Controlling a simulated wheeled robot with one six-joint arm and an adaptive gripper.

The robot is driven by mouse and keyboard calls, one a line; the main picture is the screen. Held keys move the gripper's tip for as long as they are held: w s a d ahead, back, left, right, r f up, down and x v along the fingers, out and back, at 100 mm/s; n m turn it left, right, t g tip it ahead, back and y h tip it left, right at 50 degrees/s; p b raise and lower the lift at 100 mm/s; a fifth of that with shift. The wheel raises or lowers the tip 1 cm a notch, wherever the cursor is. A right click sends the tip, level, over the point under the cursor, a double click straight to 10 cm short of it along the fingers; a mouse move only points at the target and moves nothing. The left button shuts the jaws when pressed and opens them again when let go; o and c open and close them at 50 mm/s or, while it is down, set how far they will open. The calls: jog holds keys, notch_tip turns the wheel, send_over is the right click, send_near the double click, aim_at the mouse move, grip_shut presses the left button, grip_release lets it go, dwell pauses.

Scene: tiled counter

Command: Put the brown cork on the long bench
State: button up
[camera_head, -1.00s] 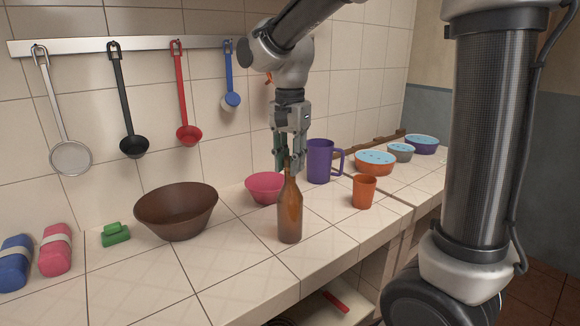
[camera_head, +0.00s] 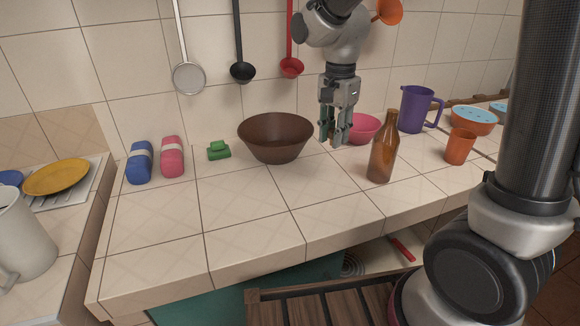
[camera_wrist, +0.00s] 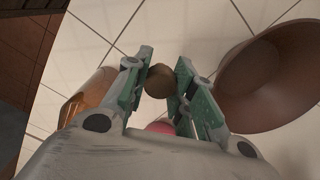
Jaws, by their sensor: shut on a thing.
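My gripper (camera_head: 336,138) is shut on the brown cork (camera_wrist: 158,82), which shows between the fingertips in the wrist view. The cork is too small or hidden to make out in the head view. The gripper points down over the tiled counter, between the dark brown bowl and the amber bottle (camera_head: 384,152). The bottle stands upright to the gripper's right. A slatted wooden bench (camera_head: 327,304) shows at the bottom of the head view, low in front of the counter; only part of it is in view.
The brown bowl (camera_head: 276,149) stands just left of my gripper, with a pink bowl (camera_head: 364,131) behind it on the right. A purple jug (camera_head: 413,109) and orange cup (camera_head: 459,147) stand further right. The counter's front tiles (camera_head: 250,212) are clear. Ladles hang behind.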

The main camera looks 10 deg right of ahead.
aim_at(320, 178)
jog(key=f, duration=0.3)
jog(key=w+a+f, duration=0.1)
jog(key=f, duration=0.3)
jog(key=a+f, duration=0.1)
jog(key=f, duration=0.3)
jog(key=shift+w, duration=0.25)
jog(key=shift+f, duration=0.15)
jog(key=o, duration=0.7)
jog(key=shift+o, duration=0.2)
